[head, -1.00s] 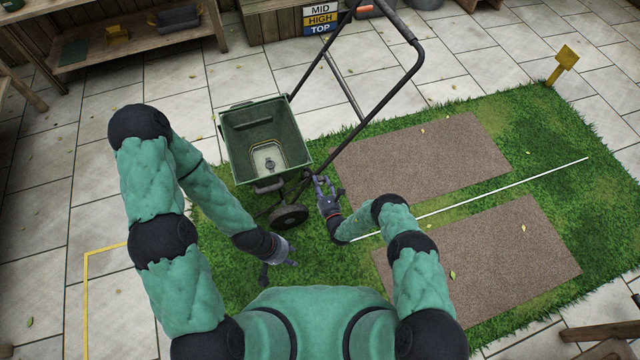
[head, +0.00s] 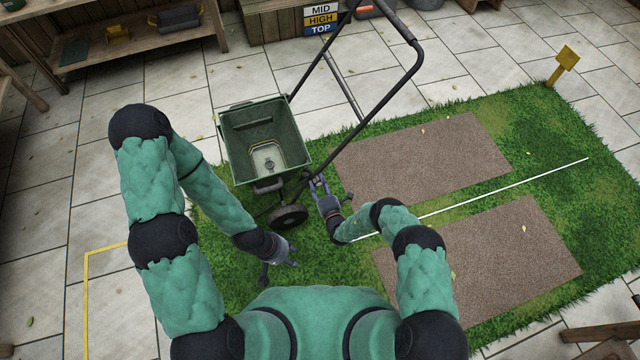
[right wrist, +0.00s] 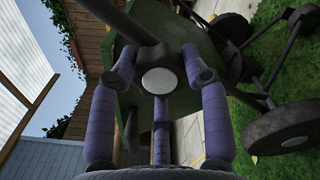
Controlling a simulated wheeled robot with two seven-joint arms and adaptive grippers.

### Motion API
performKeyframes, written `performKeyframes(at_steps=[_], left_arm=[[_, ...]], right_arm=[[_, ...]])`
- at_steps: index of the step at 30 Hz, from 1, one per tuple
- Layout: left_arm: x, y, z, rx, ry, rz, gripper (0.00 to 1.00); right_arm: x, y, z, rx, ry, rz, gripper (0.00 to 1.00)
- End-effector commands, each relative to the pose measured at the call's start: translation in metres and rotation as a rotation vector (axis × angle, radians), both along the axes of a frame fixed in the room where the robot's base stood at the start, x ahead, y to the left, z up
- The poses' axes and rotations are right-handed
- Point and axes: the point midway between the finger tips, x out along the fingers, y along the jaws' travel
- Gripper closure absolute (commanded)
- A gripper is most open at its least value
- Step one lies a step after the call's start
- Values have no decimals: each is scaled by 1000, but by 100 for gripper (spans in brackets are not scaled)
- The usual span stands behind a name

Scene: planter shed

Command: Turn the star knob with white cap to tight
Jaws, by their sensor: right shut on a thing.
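The spreader (head: 265,140), a green hopper on wheels with a dark handle frame, stands on the grass. The star knob with white cap (right wrist: 160,81) is on the spreader's frame and shows its round pale cap in the right wrist view. My right gripper (right wrist: 160,66) is shut on this knob, one purple finger on each side. In the head view my right gripper (head: 318,186) is beside the hopper's lower right corner and hides the knob. My left gripper (head: 278,268) is open and empty, low over the grass near my body, apart from the spreader.
A wheel (head: 288,216) is close to the left of my right gripper. The handle bar (head: 372,118) rises to the upper right. Brown mats (head: 430,160) and a white line (head: 500,202) lie on the grass. A MID, HIGH, TOP sign (head: 320,18) stands at the back.

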Motion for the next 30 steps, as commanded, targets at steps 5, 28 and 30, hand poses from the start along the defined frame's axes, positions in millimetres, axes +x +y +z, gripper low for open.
performKeyframes(at_steps=[5,28,30], left_arm=[[0,0,0,0,0,0,60],[0,0,0,0,0,0,60],[0,0,0,0,0,0,60]], right_arm=[[-4,2,-5,157,70,2,86],[-4,2,-2,845,312,1,86],[-4,2,-2,908,333,1,86]])
